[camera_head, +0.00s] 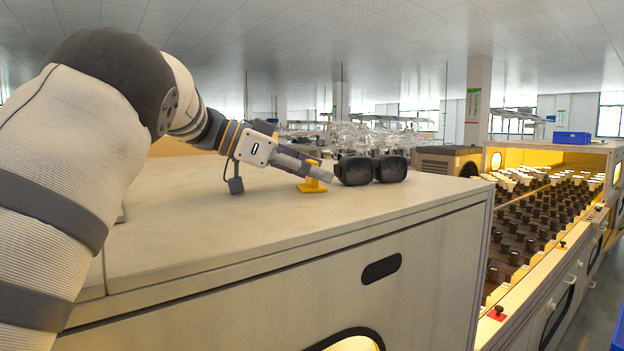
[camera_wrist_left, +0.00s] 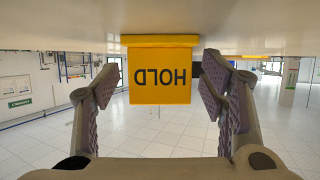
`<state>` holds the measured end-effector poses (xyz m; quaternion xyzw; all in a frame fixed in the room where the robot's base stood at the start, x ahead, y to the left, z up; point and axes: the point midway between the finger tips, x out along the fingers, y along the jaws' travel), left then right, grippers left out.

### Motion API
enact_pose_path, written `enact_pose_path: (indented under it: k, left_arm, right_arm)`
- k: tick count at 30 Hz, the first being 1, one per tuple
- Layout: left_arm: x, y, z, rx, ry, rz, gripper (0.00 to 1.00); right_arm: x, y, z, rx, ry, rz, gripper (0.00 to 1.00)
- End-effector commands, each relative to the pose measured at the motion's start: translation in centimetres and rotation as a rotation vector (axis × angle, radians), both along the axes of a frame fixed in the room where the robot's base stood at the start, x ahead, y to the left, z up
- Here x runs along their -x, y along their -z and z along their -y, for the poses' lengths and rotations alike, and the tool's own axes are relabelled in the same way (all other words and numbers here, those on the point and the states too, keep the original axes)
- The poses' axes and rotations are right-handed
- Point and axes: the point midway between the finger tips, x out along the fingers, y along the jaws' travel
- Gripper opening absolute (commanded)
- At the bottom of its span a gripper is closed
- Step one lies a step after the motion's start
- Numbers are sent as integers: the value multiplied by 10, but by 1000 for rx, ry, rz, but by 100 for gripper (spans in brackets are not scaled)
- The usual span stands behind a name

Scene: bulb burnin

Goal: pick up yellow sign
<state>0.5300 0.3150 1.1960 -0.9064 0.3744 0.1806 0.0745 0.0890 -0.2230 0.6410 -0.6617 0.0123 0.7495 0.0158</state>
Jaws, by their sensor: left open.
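The yellow sign (camera_head: 313,187) stands upright on the pale cabinet top, partly hidden behind my left gripper's fingers in the head view. In the left wrist view, which is upside down, the sign (camera_wrist_left: 160,92) shows the word HOLD and its yellow base meets the worktop. My left gripper (camera_head: 318,171) is open at the sign. Its two padded fingers (camera_wrist_left: 160,85) stand either side of the sign, with a visible gap on each side. My right gripper is not in view.
Dark goggle-like objects (camera_head: 372,170) lie on the worktop just right of the sign, with clear glass-like items (camera_head: 370,138) behind. The front of the cabinet top (camera_head: 220,223) is clear. A rack of dark sockets (camera_head: 530,225) with several white bulbs stands at right.

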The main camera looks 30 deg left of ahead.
Motion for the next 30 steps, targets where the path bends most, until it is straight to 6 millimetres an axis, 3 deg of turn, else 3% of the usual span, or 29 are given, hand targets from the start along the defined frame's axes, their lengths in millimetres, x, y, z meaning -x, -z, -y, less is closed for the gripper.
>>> enact_pose_path:
  k: [3,9,12,19,23,26,30]
  left_arm:
    - [0,0,0,0,0,0,65]
    - [0,0,0,0,0,0,20]
    - [0,-1,0,0,0,0,9]
    - [0,-2,0,-1,0,1,9]
    - [-1,-14,0,-1,1,3,9]
    - [3,-36,2,-4,2,3,9]
    - [32,-79,22,-5,1,8,9]
  right_arm:
    - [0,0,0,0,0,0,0]
    - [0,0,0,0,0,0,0]
    - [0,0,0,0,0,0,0]
    - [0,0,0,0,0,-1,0]
    - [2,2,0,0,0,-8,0]
    - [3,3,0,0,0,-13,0]
    - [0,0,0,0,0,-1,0]
